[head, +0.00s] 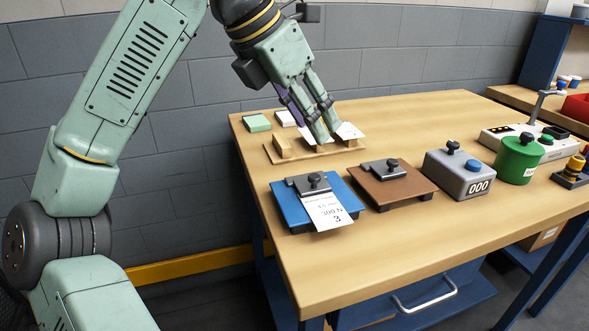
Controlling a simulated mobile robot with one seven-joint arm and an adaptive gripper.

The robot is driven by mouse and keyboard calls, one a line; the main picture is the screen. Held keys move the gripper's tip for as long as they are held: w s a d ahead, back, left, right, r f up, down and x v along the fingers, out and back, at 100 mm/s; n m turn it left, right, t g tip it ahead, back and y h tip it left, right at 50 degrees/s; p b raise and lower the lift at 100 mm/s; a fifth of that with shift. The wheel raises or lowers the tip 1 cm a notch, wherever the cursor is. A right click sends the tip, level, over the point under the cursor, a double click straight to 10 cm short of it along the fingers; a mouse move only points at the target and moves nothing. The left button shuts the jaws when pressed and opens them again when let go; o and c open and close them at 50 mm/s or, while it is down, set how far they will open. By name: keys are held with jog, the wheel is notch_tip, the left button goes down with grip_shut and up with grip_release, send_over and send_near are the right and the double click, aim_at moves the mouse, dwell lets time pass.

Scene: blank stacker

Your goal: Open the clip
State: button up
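A blue board (347,194) lies near the table's front left, with a grey metal clip (300,184) and dark knob at its back edge. A white printed tag (327,211) reading "300 N" and "3" lies under the clip and hangs over the board's front. A brown board (412,184) to its right has a similar clip (376,168) with no tag visible. My gripper (328,129) points down over the wooden rack behind the boards, apart from both clips. Its fingertips lie close together in this view, so I cannot tell whether it is open or holds anything.
The wooden rack (294,154) holds white cards (348,131). Green (257,122) and white (285,118) pads lie behind it. A grey counter box (460,176), green canister (518,160) and white device (497,138) stand right. The front table area is clear.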

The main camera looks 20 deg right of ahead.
aim_at(314, 176)
jog(key=w+f, duration=0.1)
jog(key=f, duration=0.2)
jog(key=d+f+y, duration=0.1)
jog(key=f, duration=0.3)
jog(key=w+f+y, duration=0.1)
jog(key=f, duration=0.3)
jog(key=shift+w+d+n, duration=0.3)
jog(key=shift+w+d, duration=0.05)
jog(key=shift+c, duration=0.3)
grip_shut()
